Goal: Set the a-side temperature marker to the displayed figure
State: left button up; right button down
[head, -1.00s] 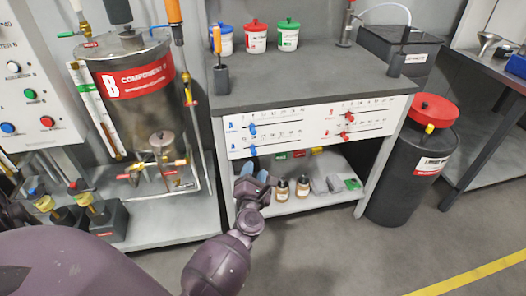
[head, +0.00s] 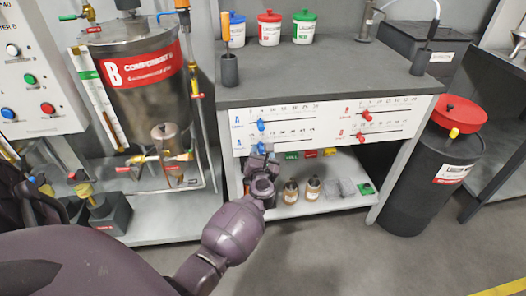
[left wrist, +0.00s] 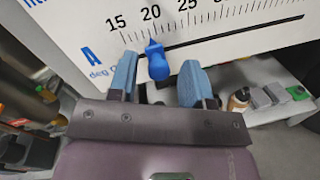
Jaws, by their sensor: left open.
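The blue a-side temperature marker (left wrist: 158,62) sits on a dark slot under a printed scale, marked "A deg C" in the left wrist view. Its pointed top is close to the 20 mark. In the head view it is the lower blue marker (head: 262,147) on the white panel (head: 330,150). My left gripper (head: 262,160) is open just in front of and below it. In the left wrist view its two blue fingers stand left and right of the marker, with gaps visible on both sides. My right gripper is not in view. I cannot make out the displayed figure.
Another blue marker (head: 260,126) is on the row above. Two red markers (head: 366,117) are on the right half. Bottles (head: 313,189) stand on the shelf below. A steel tank (head: 145,85) is at left, a black drum (head: 425,180) with a red lid at right.

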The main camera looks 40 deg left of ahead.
pick_arm(q)
jog(key=shift+w+a, duration=0.4)
jog(key=shift+w, duration=0.1)
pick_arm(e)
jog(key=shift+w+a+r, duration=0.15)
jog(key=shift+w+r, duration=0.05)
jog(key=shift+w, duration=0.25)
pick_arm(q)
jog(key=shift+c, duration=0.3)
